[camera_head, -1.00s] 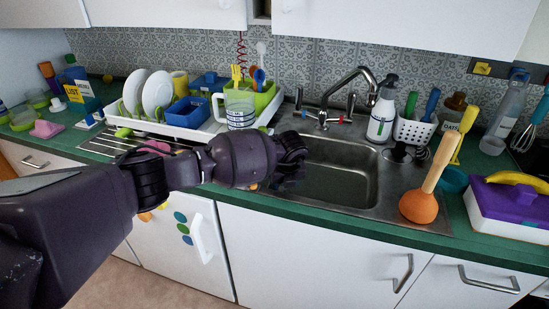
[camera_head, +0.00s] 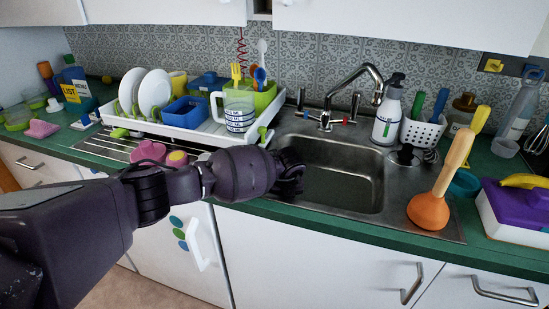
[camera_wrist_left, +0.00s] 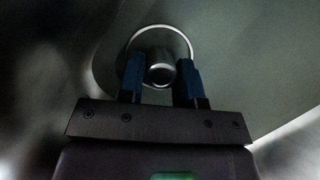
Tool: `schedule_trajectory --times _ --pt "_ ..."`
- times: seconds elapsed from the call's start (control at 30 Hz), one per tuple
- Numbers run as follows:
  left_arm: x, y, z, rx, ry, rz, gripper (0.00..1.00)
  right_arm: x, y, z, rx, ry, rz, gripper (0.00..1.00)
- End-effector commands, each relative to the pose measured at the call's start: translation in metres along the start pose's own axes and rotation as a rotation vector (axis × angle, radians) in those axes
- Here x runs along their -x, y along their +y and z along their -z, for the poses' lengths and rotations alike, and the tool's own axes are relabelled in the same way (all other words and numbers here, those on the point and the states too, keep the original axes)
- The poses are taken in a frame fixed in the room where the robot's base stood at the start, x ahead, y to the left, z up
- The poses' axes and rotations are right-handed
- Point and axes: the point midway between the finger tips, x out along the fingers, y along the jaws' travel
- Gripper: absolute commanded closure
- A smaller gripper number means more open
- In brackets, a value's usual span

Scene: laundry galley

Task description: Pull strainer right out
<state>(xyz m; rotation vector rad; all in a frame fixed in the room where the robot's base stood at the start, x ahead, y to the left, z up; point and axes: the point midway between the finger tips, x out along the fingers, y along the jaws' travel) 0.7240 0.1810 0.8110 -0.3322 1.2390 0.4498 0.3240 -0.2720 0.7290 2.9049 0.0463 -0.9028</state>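In the left wrist view the strainer shows as a round metal knob (camera_wrist_left: 160,73) inside a bright ring, in the dark floor of the sink. My left gripper (camera_wrist_left: 160,84) has its two blue fingers one on each side of the knob. They look open, with a narrow dark gap at the left finger; whether the right finger touches is unclear. In the head view my left gripper (camera_head: 290,178) reaches down into the left part of the metal sink (camera_head: 345,188), and its own wrist hides the fingertips and the strainer. My right gripper is in neither current view.
The faucet (camera_head: 328,118) stands behind the sink. A plunger (camera_head: 428,212) stands at its right, near a dark round object (camera_head: 406,155). A dish rack (camera_head: 190,132) with plates and a measuring jug (camera_head: 238,110) is at the left. The sink's right half is clear.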

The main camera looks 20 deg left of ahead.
Motion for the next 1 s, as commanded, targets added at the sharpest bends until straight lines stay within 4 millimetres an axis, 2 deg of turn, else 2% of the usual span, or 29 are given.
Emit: schedule_trajectory --times 0.03,0.2,0.57,1.0 --pt "0.000 0.000 0.000 0.000 0.000 0.000 0.76 0.000 0.000 -0.001 0.000 -0.001 0.000 0.57" --pt "0.000 0.000 0.000 0.000 0.001 0.000 1.00 0.000 0.000 -0.004 0.000 -0.008 0.000 0.57" --pt "0.002 0.000 0.000 0.000 0.001 0.000 1.00 0.002 0.001 -0.008 -0.002 -0.018 -0.002 0.57" --pt "0.007 0.000 -0.002 0.000 0.000 0.000 1.00 0.003 0.000 0.003 -0.006 0.003 -0.002 0.57"
